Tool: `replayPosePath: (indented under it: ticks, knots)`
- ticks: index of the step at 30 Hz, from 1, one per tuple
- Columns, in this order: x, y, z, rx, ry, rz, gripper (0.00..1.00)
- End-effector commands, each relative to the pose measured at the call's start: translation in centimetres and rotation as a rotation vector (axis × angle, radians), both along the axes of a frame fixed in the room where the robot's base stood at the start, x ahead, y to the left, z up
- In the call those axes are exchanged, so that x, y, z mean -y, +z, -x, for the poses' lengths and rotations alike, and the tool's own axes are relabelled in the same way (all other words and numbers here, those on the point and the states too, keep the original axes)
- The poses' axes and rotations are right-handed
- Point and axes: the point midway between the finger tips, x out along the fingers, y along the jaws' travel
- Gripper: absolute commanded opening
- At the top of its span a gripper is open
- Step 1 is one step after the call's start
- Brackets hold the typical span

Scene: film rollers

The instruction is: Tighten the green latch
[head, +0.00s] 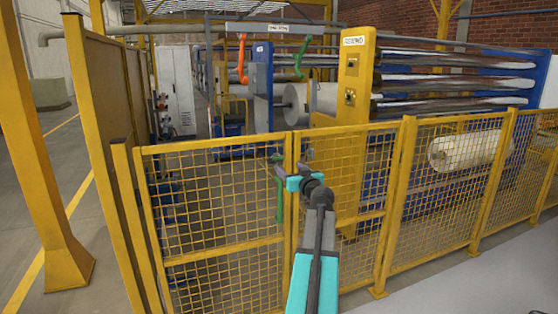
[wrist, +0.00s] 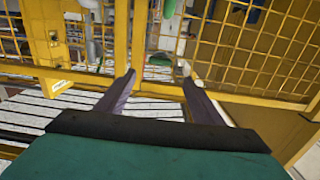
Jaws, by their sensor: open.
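A green latch-like bar (head: 279,204) hangs upright by the post between two fence panels, just left of my arm. A second green curved handle (head: 301,60) hangs from the overhead beam farther back. I cannot tell which one is the green latch. My gripper (head: 291,170) is in front of the yellow mesh fence, close to the lower green bar, open and empty. In the wrist view its two fingers (wrist: 157,74) are spread toward the fence. A green piece (wrist: 168,8) shows at the top there, beyond the fingertips; whether anything touches is unclear.
Yellow mesh fence (head: 455,197) crosses in front of me. Behind it stand a yellow machine column (head: 355,85), rollers, a blue column (head: 262,85) and an orange handle (head: 241,60). A yellow post (head: 35,140) stands at left. Open floor (head: 480,285) lies at the lower right.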

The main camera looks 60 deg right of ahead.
Motion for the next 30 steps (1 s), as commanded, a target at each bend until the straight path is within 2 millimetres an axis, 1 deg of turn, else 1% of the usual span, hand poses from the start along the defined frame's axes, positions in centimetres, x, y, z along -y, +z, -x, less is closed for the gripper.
replayPosePath:
  ticks: [3,15,30]
  knots:
    - [0.9,0.1,-1.2,-0.001,0.002,-0.001,0.61]
    - [3.4,0.1,-4.5,-0.001,0.001,0.0,0.61]
    - [6.1,0.1,-8.1,-0.001,0.0,0.0,0.61]
